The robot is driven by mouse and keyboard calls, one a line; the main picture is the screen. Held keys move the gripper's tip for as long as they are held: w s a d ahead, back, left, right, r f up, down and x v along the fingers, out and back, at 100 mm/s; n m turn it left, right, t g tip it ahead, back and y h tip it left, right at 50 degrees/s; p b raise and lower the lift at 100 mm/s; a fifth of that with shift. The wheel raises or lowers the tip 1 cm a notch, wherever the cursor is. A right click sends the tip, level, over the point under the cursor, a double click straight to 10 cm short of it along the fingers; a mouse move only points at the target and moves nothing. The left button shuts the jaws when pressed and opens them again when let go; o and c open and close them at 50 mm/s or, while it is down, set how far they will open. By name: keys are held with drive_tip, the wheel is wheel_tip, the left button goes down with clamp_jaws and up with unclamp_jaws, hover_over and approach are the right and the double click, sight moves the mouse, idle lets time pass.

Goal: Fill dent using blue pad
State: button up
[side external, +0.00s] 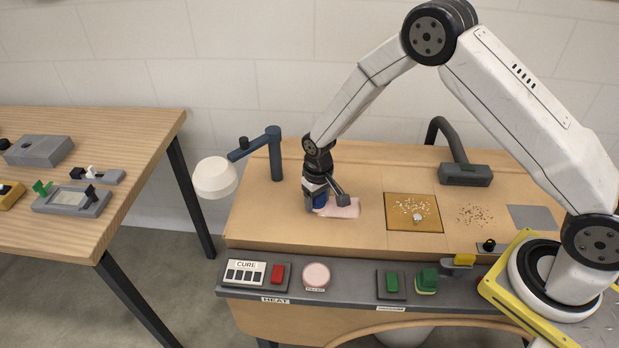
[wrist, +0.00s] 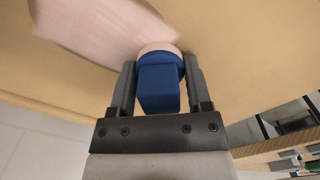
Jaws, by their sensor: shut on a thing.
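My gripper (side external: 318,192) is low over the left part of the tan worktop, shut on the blue pad (side external: 320,200). In the wrist view the blue pad (wrist: 158,88) sits between both fingers, with a round blue rim and a pale pink face at its far end. A pale pink patch (side external: 343,208) lies on the tan surface just right of the pad; it also shows in the wrist view (wrist: 95,28), stretching away from the pad's tip. I cannot tell whether the pad touches the surface. No dent can be made out; the patch or pad may cover it.
A white lamp head (side external: 215,177) hangs left of my gripper. A speckled square (side external: 413,212) lies to the right. A wooden table (side external: 130,150) stands far left.

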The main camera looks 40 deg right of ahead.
sight(360, 209)
drive_tip(key=shift+s+d, duration=3.75)
wheel_tip(360, 209, up, 8)
